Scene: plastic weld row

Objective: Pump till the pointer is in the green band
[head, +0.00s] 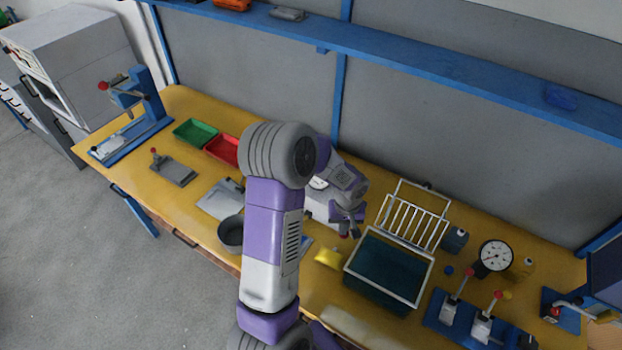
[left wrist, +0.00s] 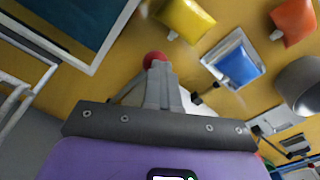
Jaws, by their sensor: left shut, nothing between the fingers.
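My left gripper (head: 347,228) is shut and empty, low over the bench beside the dark-teal basin. In the left wrist view its closed fingers (left wrist: 160,85) point at a red knob (left wrist: 153,59); I cannot tell if they touch it. A pale housing with a small white dial (head: 318,183) stands behind the gripper, mostly hidden by my arm. A larger black-rimmed gauge (head: 496,255) with a white face stands at the right. Its green band and pointer reading are too small to tell. My right gripper is not in view.
The white-rimmed basin (head: 388,303) and a white wire rack (head: 413,215) are right of my gripper. A yellow piece (head: 328,257) lies close by. Red-knobbed lever clamps (head: 482,328) stand at the front right. A dark pot (head: 230,233) is left of my arm.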

